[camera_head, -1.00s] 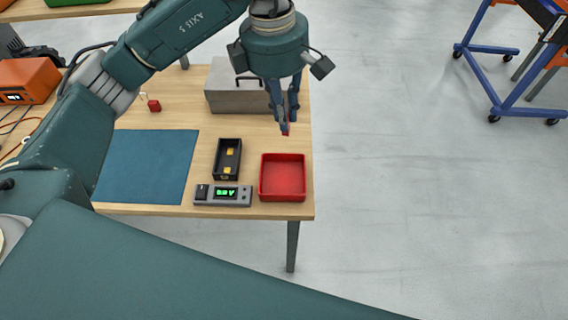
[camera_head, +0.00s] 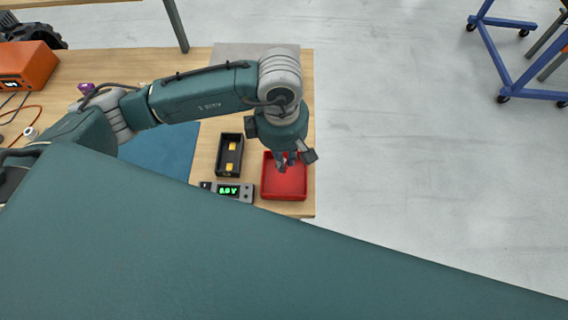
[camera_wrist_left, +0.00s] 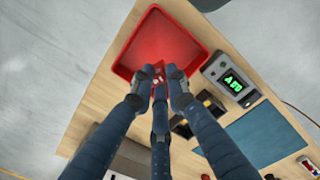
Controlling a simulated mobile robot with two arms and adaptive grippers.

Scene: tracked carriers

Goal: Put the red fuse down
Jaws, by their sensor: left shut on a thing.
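My left gripper (camera_head: 284,164) is over the red tray (camera_head: 297,186) at the right front of the wooden table. In the left wrist view the gripper (camera_wrist_left: 159,80) is shut on a small red fuse (camera_wrist_left: 158,79), mostly hidden between the fingers. The open red tray (camera_wrist_left: 190,40) lies beyond the fingertips there, and its floor looks empty. How far the fuse is above the tray floor I cannot tell. My right gripper is not in view.
A black holder with yellow contacts (camera_head: 229,157) and a meter with a green display (camera_head: 233,191) stand left of the tray. A blue mat (camera_head: 160,158) lies further left. An orange unit (camera_head: 27,66) sits at the far left. Floor lies right of the table edge.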

